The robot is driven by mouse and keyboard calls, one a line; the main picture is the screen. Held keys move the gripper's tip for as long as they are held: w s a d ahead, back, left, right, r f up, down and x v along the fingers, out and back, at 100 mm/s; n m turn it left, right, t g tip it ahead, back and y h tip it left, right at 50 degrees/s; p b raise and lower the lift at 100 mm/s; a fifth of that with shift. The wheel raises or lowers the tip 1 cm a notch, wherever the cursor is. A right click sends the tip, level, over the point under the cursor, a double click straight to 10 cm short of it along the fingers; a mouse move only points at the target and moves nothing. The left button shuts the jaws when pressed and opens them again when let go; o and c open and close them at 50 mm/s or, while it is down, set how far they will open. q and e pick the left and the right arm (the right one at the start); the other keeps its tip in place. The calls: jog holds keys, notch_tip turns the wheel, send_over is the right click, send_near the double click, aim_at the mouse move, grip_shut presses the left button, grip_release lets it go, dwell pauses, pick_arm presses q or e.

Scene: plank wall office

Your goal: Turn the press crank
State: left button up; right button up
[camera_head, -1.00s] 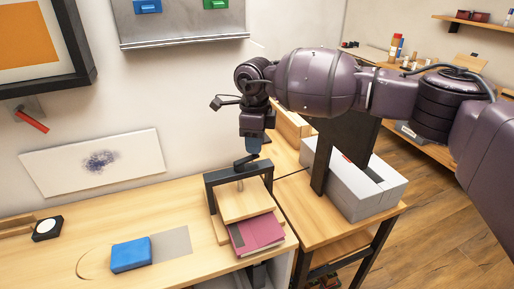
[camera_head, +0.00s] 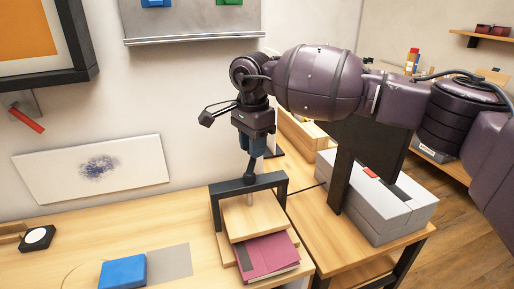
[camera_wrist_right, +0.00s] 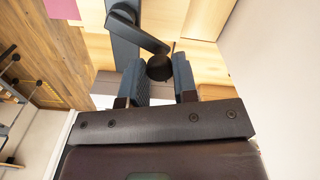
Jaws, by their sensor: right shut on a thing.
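The press stands on the wooden bench, with a black frame (camera_head: 282,187) over a wooden plate (camera_head: 257,217). A maroon book (camera_head: 266,256) sticks out from under the plate. The black crank (camera_head: 249,175) sits on top of the frame; its arm also shows in the right wrist view (camera_wrist_right: 136,33). My right gripper (camera_head: 251,152) is above the press, its fingers shut around the crank's round black knob (camera_wrist_right: 159,67). The fingers hide most of the knob in the head view. My left gripper is not in view.
A blue block (camera_head: 122,271) and a grey sheet (camera_head: 171,262) lie left of the press. A grey-white box (camera_head: 385,212) and a dark upright panel (camera_head: 362,146) stand to its right. A white canvas (camera_head: 60,175) leans on the wall behind.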

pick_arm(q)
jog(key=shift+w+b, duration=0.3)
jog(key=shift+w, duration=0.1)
pick_arm(e)
jog(key=shift+a+r+n, duration=0.1)
jog(key=shift+a+n, duration=0.25)
jog(key=shift+n, duration=0.45)
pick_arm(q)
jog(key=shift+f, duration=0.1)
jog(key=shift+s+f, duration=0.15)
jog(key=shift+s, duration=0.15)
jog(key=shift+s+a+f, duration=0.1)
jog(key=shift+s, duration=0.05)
pick_arm(e)
jog(key=o, duration=0.9)
pick_arm(q)
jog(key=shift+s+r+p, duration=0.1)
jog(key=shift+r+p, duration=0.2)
jog(key=shift+p, duration=0.1)
pick_arm(e)
notch_tip(320, 180, up, 11)
jog(key=shift+f, duration=0.15)
